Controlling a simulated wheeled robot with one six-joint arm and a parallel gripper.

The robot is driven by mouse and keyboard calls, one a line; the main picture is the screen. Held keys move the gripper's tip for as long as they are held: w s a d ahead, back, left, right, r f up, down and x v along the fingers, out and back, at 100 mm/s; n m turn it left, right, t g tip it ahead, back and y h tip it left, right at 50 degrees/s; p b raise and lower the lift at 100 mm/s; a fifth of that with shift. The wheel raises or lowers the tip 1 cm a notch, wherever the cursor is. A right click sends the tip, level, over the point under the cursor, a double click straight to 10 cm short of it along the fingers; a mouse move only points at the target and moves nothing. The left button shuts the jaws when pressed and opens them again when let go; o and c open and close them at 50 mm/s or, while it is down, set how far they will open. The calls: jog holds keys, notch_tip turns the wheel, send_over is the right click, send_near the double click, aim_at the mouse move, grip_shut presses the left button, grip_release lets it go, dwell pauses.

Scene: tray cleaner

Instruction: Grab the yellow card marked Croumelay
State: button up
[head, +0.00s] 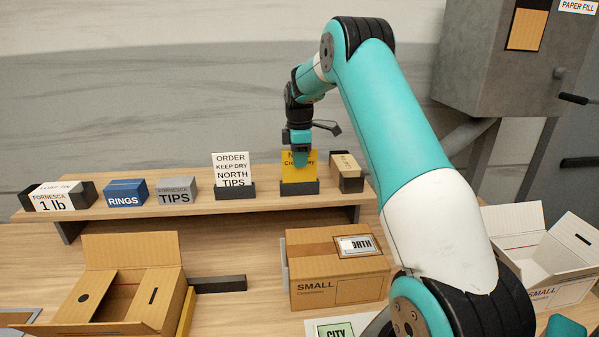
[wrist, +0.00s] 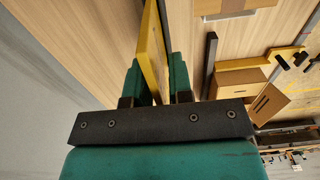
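The yellow card (head: 299,173) stands upright in a dark holder (head: 299,188) on the raised shelf. Its lettering is partly hidden by my gripper; a word starting "C" shows in part. My gripper (head: 300,160) points down at the card's top edge in the head view. In the wrist view, the yellow card (wrist: 152,45) reaches in between the two teal fingers of my gripper (wrist: 160,75). The fingers stand apart, one on each side of the card, with a gap between them.
A white order card (head: 231,170) stands in a holder to the left, and a small brown box (head: 346,172) sits close on the right. Boxes marked RINGS (head: 126,192) and TIPS (head: 177,190) are farther left. A SMALL carton (head: 335,268) sits below the shelf (head: 270,208).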

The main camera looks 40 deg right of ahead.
grip_shut()
jog(key=shift+r, duration=0.15)
